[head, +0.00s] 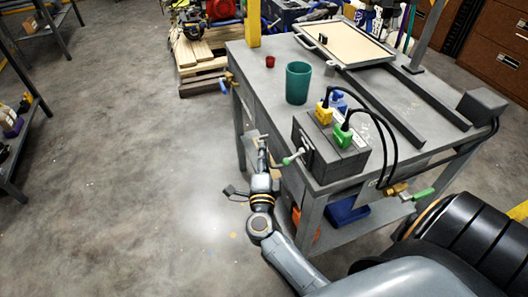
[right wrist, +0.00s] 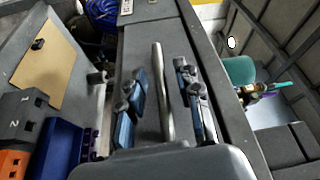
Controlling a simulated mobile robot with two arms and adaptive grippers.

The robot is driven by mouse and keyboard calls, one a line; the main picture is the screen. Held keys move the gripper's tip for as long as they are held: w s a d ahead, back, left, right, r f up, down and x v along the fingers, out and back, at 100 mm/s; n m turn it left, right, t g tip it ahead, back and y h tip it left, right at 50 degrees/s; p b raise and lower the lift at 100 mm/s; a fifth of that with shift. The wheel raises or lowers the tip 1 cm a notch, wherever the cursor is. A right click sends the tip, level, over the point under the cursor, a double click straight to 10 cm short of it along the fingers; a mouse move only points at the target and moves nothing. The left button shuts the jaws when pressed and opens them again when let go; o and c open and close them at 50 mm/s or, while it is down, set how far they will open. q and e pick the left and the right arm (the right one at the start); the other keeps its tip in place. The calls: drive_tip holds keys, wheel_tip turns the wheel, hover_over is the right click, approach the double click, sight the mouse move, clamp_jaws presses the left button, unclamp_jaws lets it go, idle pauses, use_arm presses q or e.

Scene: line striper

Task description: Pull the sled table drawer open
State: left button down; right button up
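The grey sled table (head: 265,92) stands at the centre right in the head view. My right gripper (head: 262,162) is low at the table's near left side, beneath the top's edge. In the right wrist view, a straight metal bar handle (right wrist: 164,100) runs along the grey drawer front (right wrist: 148,30). The two blue-padded fingers of my right gripper are on either side of this handle, with gaps showing, so it is open around the bar. I cannot tell how deep the fingers reach. The drawer front is mostly hidden in the head view. My left gripper is not in view.
On the table stand a teal cup (head: 298,84), a small red cup (head: 270,62), a dark box with coloured plugs (head: 318,148) and a pale tray (head: 345,42). The floor (head: 130,170) to the left is clear.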

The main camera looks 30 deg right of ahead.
drive_tip(key=shift+w+d, duration=0.35)
drive_tip(key=shift+w, duration=0.1)
clamp_jaws()
drive_tip(key=shift+w+a, duration=0.1)
